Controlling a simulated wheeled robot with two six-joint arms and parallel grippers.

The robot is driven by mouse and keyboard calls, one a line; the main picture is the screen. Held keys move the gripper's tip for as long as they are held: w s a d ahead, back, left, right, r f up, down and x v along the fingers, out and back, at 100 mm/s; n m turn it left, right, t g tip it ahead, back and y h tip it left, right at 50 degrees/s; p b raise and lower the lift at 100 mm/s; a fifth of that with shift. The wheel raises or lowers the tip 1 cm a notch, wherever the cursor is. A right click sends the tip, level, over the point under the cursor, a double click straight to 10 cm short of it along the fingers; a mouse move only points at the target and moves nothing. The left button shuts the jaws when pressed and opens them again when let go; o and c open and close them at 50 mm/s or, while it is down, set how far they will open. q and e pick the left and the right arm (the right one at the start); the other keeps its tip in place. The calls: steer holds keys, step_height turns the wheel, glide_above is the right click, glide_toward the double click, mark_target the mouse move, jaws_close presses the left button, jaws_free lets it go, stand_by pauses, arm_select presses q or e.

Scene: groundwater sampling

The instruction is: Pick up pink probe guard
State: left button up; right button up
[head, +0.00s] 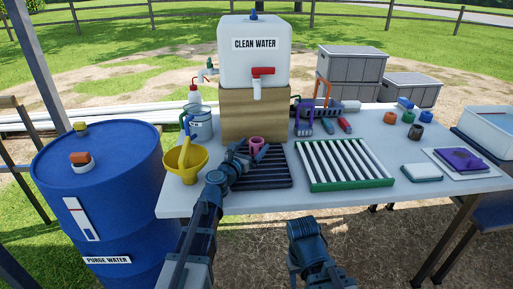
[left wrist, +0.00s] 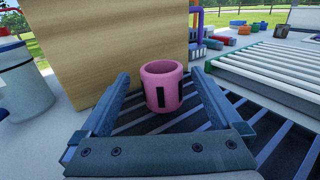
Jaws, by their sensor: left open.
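The pink probe guard (head: 256,144) is a short, open-topped cup with a dark slot in its side. It stands upright on the black slatted rack (head: 270,181), in front of the wooden block. My left gripper (head: 250,156) is at the guard. In the left wrist view the guard (left wrist: 163,87) stands between and just ahead of the open fingers of my left gripper (left wrist: 160,90), with a gap on both sides. My right arm (head: 308,243) shows low in front of the table; its fingertips are not clear.
The wooden block (head: 250,117) carrying the clean water tank (head: 254,50) rises close behind the guard. A green-framed slatted rack (head: 342,164) lies right.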

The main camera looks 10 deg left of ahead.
mark_target(260, 138)
arm_select(q)
steer(key=shift+w+d+r, duration=0.1)
steer(key=shift+w+d, duration=0.05)
steer(key=shift+w, duration=0.25)
steer(key=x, duration=0.4)
steer(key=shift+w+d+r+p, duration=0.2)
steer(key=shift+p, duration=0.1)
steer(key=shift+s, duration=0.1)
steer(key=shift+c, duration=0.2)
steer(key=c, duration=1.5)
steer(key=shift+r, duration=0.15)
